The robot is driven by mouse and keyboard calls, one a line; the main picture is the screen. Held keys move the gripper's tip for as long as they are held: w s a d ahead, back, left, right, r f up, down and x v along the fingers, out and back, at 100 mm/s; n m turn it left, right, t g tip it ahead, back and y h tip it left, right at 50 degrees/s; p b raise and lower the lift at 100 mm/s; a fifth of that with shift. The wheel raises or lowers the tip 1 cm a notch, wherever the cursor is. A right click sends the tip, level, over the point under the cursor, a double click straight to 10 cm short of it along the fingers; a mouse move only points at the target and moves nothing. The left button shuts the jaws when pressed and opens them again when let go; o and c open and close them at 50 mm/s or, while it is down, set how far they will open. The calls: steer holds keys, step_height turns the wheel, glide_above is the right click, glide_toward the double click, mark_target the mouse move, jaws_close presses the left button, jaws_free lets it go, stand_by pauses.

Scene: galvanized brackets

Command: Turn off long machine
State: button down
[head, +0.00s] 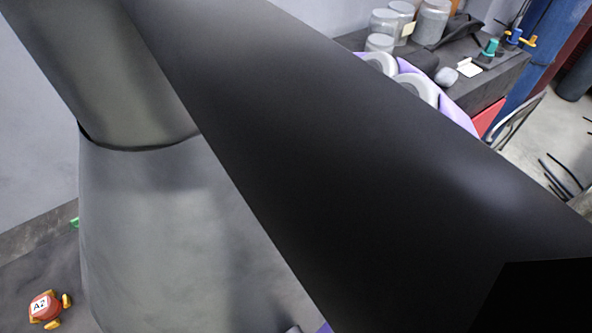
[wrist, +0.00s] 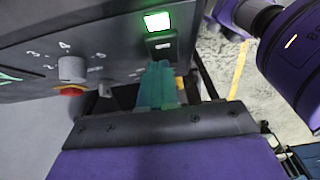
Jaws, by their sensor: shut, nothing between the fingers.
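In the wrist view, a dark machine panel (wrist: 100,52) fills the upper left. It has a grey dial (wrist: 72,68) ringed by numbers, and a switch with a green lit face (wrist: 157,22) with a small marked black part (wrist: 160,42) just below it. My gripper (wrist: 158,68) is shut, its teal fingers together and empty. The fingertips appear just below the lit switch; I cannot tell whether they touch the panel. The head view does not show my gripper; a black arm link of mine blocks much of that view.
In the wrist view, a red and yellow knob (wrist: 72,91) is below the dial, and a purple cylinder (wrist: 292,55) is at right.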

steer(key=shift+s+f, duration=0.1)
steer(key=shift+f, duration=0.05)
steer(key=shift+a+f+h, duration=0.1)
steer(key=shift+h, duration=0.2)
steer(key=shift+f, duration=0.1)
steer(key=shift+s+a+f+p, duration=0.25)
steer(key=shift+a+p, duration=0.1)
steer(key=shift+p, duration=0.05)
steer(key=shift+a, duration=0.2)
